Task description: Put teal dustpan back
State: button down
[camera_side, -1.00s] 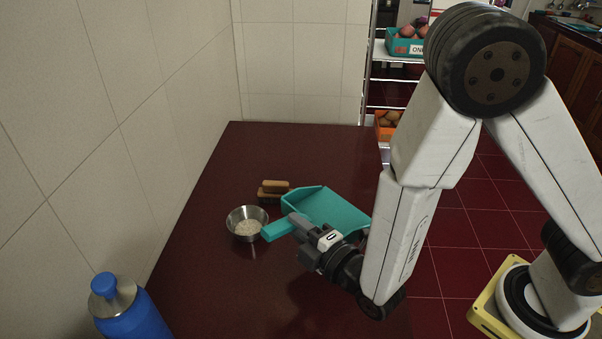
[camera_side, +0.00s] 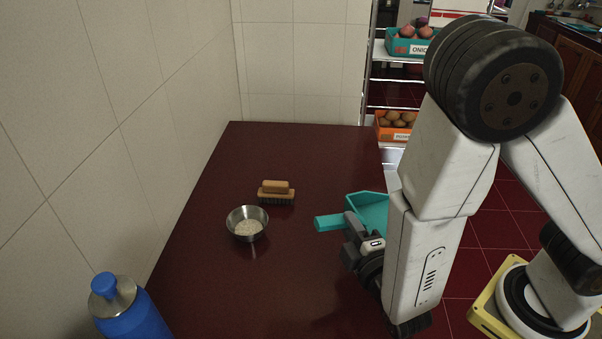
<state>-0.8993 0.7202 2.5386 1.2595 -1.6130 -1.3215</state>
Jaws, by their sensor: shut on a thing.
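The teal dustpan (camera_side: 369,213) is at the right side of the dark red table, with its handle (camera_side: 329,222) pointing left and its pan partly hidden behind my arm. My gripper (camera_side: 351,228) is shut on the dustpan near where the handle meets the pan. The dustpan seems to be held above the table, though the exact height is hard to tell.
A metal bowl (camera_side: 247,231) with pale contents and a wooden brush (camera_side: 276,193) stand left of the dustpan. A blue bottle (camera_side: 129,312) is at the front left. A rack with an onion crate (camera_side: 409,47) and an orange crate (camera_side: 396,133) stands behind. The table's middle (camera_side: 270,290) is clear.

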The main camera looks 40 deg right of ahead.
jog(key=shift+w+a+f, duration=0.6)
jog(key=shift+w+f, duration=0.95)
jog(key=shift+w, duration=0.6)
jog(key=shift+w+a+f, duration=0.55)
jog(key=shift+w+f, duration=1)
jog(key=shift+w, duration=0.6)
jog(key=shift+w+a+f, duration=0.6)
jog(key=shift+w+f, duration=0.95)
jog(key=shift+w, duration=0.6)
jog(key=shift+w+f, duration=0.25)
jog(key=shift+f, duration=1.55)
jog(key=shift+f, duration=0.1)
jog(key=c, duration=0.5)
grip_release()
jog(key=shift+c, duration=0.2)
